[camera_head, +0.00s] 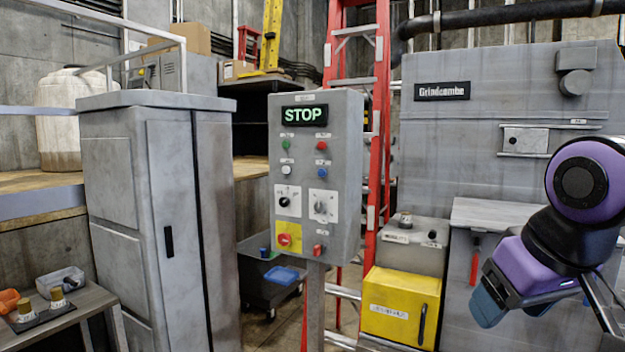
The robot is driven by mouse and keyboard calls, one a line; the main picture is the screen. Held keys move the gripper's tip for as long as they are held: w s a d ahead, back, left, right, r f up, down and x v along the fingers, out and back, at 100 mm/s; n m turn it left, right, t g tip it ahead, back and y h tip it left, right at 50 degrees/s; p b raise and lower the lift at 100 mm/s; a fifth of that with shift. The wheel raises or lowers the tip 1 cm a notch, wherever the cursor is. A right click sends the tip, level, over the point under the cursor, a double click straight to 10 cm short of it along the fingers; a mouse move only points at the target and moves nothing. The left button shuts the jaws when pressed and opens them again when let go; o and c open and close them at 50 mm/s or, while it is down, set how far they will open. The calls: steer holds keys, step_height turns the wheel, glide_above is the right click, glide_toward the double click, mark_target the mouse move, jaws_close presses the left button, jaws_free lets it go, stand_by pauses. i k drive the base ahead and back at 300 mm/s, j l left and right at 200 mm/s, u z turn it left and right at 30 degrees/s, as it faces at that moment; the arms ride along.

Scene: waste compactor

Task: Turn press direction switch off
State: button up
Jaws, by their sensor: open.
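The grey control panel (345,150) stands on a post in the middle of the view. It carries two rotary switches on white plates: a left one with a small black knob (285,199) and a right one with a larger grey knob (320,207). Their labels are too small to read, so I cannot tell which is the press direction switch, nor its exact setting. The panel's display (304,115) reads STOP in green. My gripper (513,307) is at the lower right, well right of the panel, with its bluish fingers apart and empty, touching nothing.
Green, red, white and blue buttons sit above the switches; a red emergency button (284,240) on yellow is below. A grey cabinet (150,190) stands left, a red ladder (381,100) behind. A yellow box (400,303) and the Grindcombe machine (480,130) are right.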

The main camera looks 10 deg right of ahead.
mark_target(284, 201)
steer(key=i+u, duration=0.2)
steer(key=i, duration=0.95)
